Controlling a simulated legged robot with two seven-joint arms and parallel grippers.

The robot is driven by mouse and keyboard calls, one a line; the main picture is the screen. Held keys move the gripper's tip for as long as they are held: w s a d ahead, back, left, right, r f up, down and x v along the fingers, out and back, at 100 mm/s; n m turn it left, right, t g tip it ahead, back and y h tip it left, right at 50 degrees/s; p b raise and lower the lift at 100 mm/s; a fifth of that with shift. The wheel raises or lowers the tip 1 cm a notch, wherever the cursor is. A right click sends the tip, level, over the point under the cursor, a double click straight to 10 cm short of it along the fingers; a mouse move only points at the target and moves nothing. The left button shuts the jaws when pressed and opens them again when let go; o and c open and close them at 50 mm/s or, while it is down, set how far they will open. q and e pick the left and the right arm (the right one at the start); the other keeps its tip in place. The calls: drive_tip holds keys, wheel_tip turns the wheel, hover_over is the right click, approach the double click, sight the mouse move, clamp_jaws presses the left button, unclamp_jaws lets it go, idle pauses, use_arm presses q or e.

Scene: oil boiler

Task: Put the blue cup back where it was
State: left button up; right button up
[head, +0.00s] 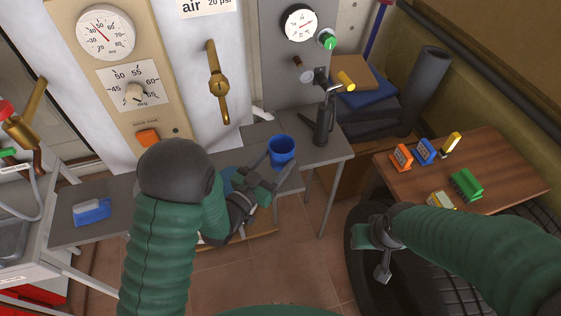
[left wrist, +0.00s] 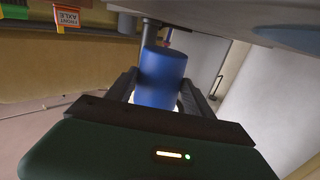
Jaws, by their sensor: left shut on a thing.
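The blue cup (head: 281,151) is upright by the grey bench near the middle of the head view. My left gripper (head: 265,168) is shut on it from the left. In the left wrist view, the blue cup (left wrist: 161,77) is between the two dark fingers of my left gripper (left wrist: 160,95). I cannot tell whether the cup's base touches the bench. My right gripper (head: 372,253) is at the lower right, over the dark tyre, with its fingers apart and nothing between them.
A dark grey dispenser (head: 324,120) stands on the grey bench (head: 322,152) just right of the cup. A blue-and-white object (head: 92,211) lies at the bench's left end. A brown table (head: 500,160) with small coloured blocks is right. A brass lever (head: 217,80) hangs behind.

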sight(283, 148)
use_arm(q)
drive_tip(key=w, duration=0.2)
drive_tip(key=w+d, duration=0.1)
drive_tip(key=shift+w+f, duration=0.4)
drive_tip(key=shift+w, duration=0.15)
drive_tip(key=shift+f+b, duration=0.65)
drive_tip(key=shift+f, duration=0.95)
drive_tip(key=shift+f, duration=0.15)
drive_tip(key=o, duration=1.6)
drive_tip(key=shift+r, duration=0.2)
drive_tip(key=v, duration=1.2)
drive_tip(key=shift+s+p, duration=0.1)
drive_tip(key=shift+p, duration=0.3)
